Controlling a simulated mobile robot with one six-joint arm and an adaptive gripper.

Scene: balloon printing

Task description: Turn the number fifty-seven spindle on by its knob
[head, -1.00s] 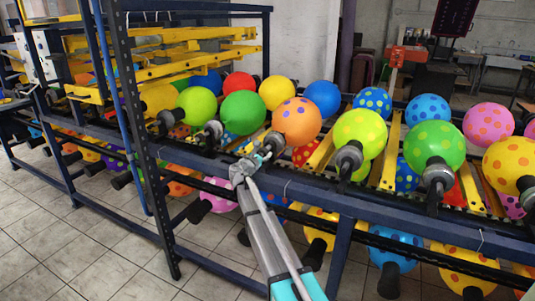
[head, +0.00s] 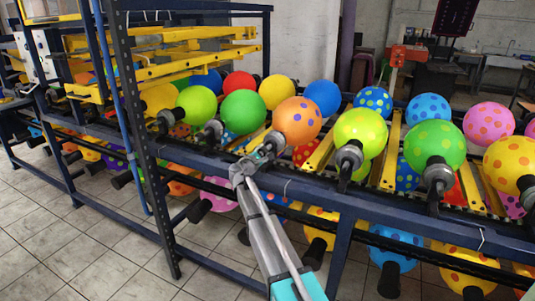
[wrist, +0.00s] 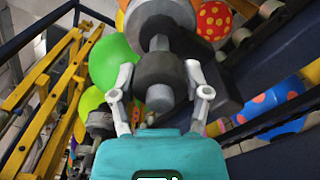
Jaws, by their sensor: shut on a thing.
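In the head view my gripper (head: 262,155) is at the spindle that carries an orange balloon with purple dots (head: 297,122), at the front rail. In the wrist view the spindle's dark grey body (wrist: 163,66) stands ahead, with a smaller round grey knob (wrist: 160,97) at its near end. My gripper (wrist: 160,80) has one pale finger on each side of the knob and is shut on it. I cannot read a number on the spindle. In the head view my gripper partly hides the knob.
Neighbouring spindles hold a green balloon (head: 243,111) on the left and a yellow-green balloon (head: 361,132) on the right. The dark blue front rail (head: 340,196) runs below them. More balloons hang underneath. The tiled floor (head: 110,250) in front is clear.

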